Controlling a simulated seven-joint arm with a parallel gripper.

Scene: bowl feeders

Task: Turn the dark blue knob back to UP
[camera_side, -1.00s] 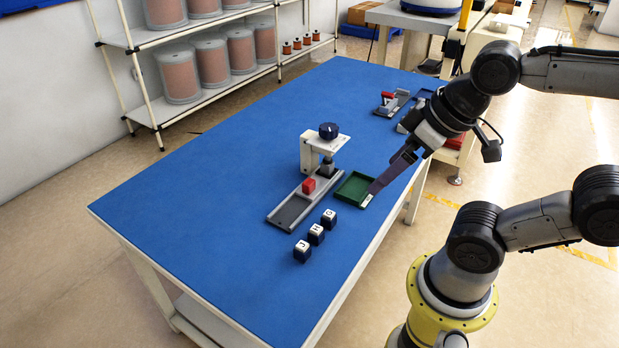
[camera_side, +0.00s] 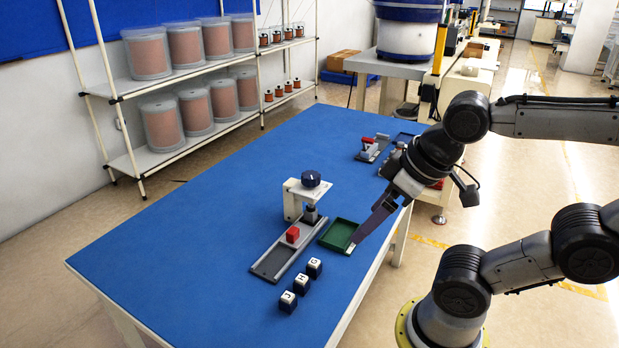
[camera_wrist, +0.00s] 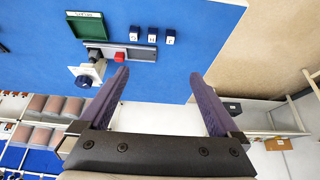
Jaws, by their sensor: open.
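The dark blue knob (camera_side: 311,178) sits on top of a white press-like stand (camera_side: 294,200) on the blue table. It also shows in the wrist view (camera_wrist: 83,81), left of my gripper's left finger. Its pointer direction is too small to read. A grey rail (camera_side: 274,262) with a red block (camera_side: 292,234) runs from under the stand. My gripper (camera_side: 352,247) is open and empty, to the right of the knob and over the green tray's near right side. Its two purple fingers (camera_wrist: 160,95) are wide apart in the wrist view.
The green tray (camera_side: 322,239) lies right of the rail. Several dark lettered cubes (camera_side: 301,284) stand in front. A red-handled clamp (camera_side: 368,146) stands at the back right. The table's left part is clear.

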